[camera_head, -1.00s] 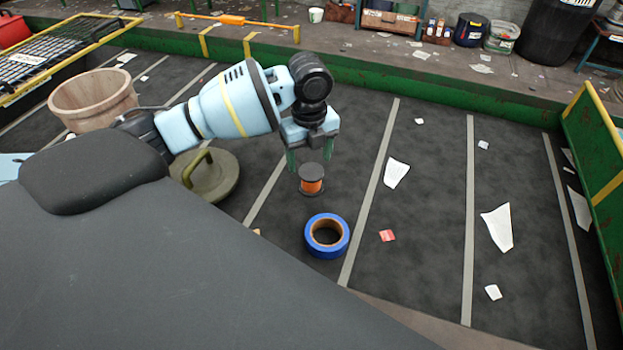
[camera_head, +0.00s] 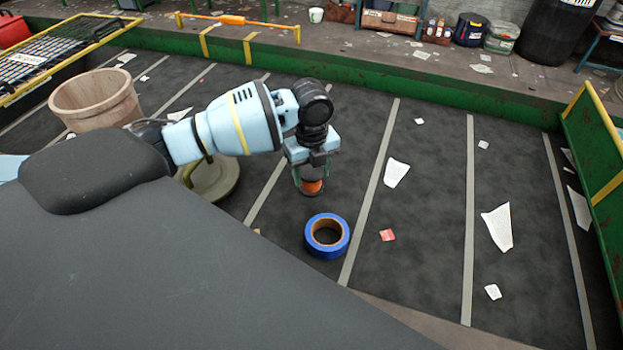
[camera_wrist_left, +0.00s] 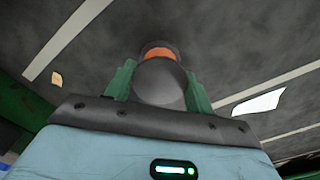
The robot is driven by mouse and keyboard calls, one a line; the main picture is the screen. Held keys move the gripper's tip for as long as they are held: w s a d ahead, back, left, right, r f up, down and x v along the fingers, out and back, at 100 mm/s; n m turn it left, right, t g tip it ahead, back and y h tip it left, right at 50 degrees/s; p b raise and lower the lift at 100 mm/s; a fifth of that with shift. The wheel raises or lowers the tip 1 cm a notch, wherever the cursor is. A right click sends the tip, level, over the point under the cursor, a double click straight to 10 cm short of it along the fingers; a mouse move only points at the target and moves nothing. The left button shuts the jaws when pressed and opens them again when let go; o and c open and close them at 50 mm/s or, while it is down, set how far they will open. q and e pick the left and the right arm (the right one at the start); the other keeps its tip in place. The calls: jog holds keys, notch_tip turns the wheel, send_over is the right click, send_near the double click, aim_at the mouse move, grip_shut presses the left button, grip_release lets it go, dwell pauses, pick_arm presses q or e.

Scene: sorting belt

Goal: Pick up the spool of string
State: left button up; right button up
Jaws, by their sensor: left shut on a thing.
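The spool of string (camera_head: 312,187) is orange with dark grey ends and stands on the dark belt. My left gripper (camera_head: 311,180) is over it from above, with its green fingers down on either side, and is shut on it. The gripper and arm hide the spool's upper part in the head view. In the left wrist view the spool (camera_wrist_left: 160,82) sits between the two green fingers, its round grey end towards the camera and some orange string showing beyond. My right gripper is not in view.
A roll of blue tape (camera_head: 327,236) lies just in front of the spool. A wooden bucket (camera_head: 97,101) and a round olive lid (camera_head: 215,179) are to the left. Paper scraps (camera_head: 396,172) lie on the belt to the right. A green side wall (camera_head: 430,93) runs behind.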

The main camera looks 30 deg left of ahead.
aim_at(308, 173)
pick_arm(q)
jog(key=shift+r, duration=0.1)
jog(key=shift+r, duration=0.45)
jog(key=r, duration=0.2)
jog(key=shift+s+a+r, duration=0.2)
jog(key=shift+s+r, duration=0.1)
jog(key=shift+s, duration=0.1)
jog(key=s+a, duration=0.3)
jog(key=s, duration=0.4)
jog(key=s+a+r, duration=0.1)
jog(key=s+a, duration=0.2)
jog(key=s, duration=0.4)
jog(key=shift+r, duration=0.2)
